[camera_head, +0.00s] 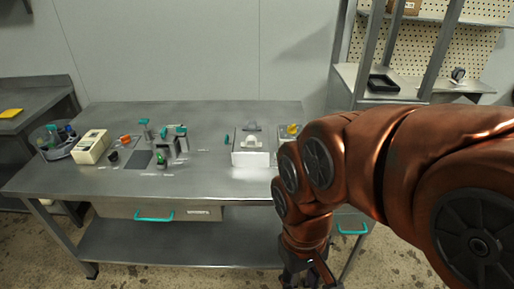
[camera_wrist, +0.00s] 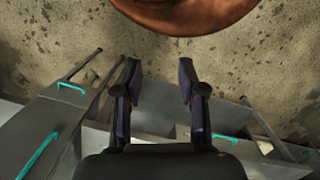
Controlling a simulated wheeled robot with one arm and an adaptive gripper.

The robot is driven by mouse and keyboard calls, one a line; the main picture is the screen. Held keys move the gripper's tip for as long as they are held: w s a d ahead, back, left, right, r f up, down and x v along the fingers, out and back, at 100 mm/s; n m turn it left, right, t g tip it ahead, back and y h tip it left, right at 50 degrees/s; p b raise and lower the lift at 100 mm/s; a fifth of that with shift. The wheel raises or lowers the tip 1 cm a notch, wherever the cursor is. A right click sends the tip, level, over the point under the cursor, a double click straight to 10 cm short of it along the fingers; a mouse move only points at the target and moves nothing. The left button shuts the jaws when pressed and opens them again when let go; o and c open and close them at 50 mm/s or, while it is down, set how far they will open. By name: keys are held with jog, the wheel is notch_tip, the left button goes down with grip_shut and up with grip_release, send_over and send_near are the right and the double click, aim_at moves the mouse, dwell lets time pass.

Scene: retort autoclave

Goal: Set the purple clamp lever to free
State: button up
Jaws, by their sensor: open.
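I cannot make out a purple clamp lever in either view; it may be too small to tell or hidden behind my arm. Small fixtures with teal handles (camera_head: 172,140) stand on the left half of the steel workbench (camera_head: 215,185). My gripper (camera_head: 308,280) hangs low at the bench's front right, well away from these fixtures and partly cut off by the picture's lower edge. In the wrist view my gripper (camera_wrist: 160,78) is open and empty, its fingers apart above the floor and the bench's front structure.
A white box-like unit (camera_head: 250,158) sits at the bench's middle right. A beige device (camera_head: 90,147) and a round grey bin (camera_head: 52,142) stand at the left end. A drawer (camera_head: 115,211) with a teal handle is under the top. A shelf rack (camera_head: 425,78) stands behind right.

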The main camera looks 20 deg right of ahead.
jog(key=w+d+r+m+b, duration=0.1)
jog(key=w+d, duration=0.2)
jog(key=w, duration=0.8)
jog(key=w+d+r+m+b, duration=0.15)
jog(key=w+d, duration=0.25)
jog(key=w, duration=0.6)
jog(key=w+d+r+b, duration=0.1)
jog(key=w+d+r, duration=0.15)
jog(key=w, duration=0.85)
jog(key=shift+m+t, duration=0.9)
jog(key=shift+m, duration=0.05)
jog(key=w+d+f+b, duration=0.1)
jog(key=w+d+f, duration=0.3)
jog(key=w+d, duration=0.1)
jog(key=w+d+f+b, duration=0.1)
jog(key=w+d+f, duration=0.2)
jog(key=w+d, duration=0.3)
jog(key=w+d+f+b, duration=0.1)
jog(key=w+d+f, duration=0.3)
jog(key=w+d, duration=0.2)
jog(key=shift+d+f, duration=0.1)
jog(key=shift+f, duration=0.25)
jog(key=shift+w+d+f, duration=0.1)
jog(key=shift+d+f, duration=0.05)
jog(key=shift+d, duration=0.1)
jog(key=shift+f, duration=3.85)
grip_shut()
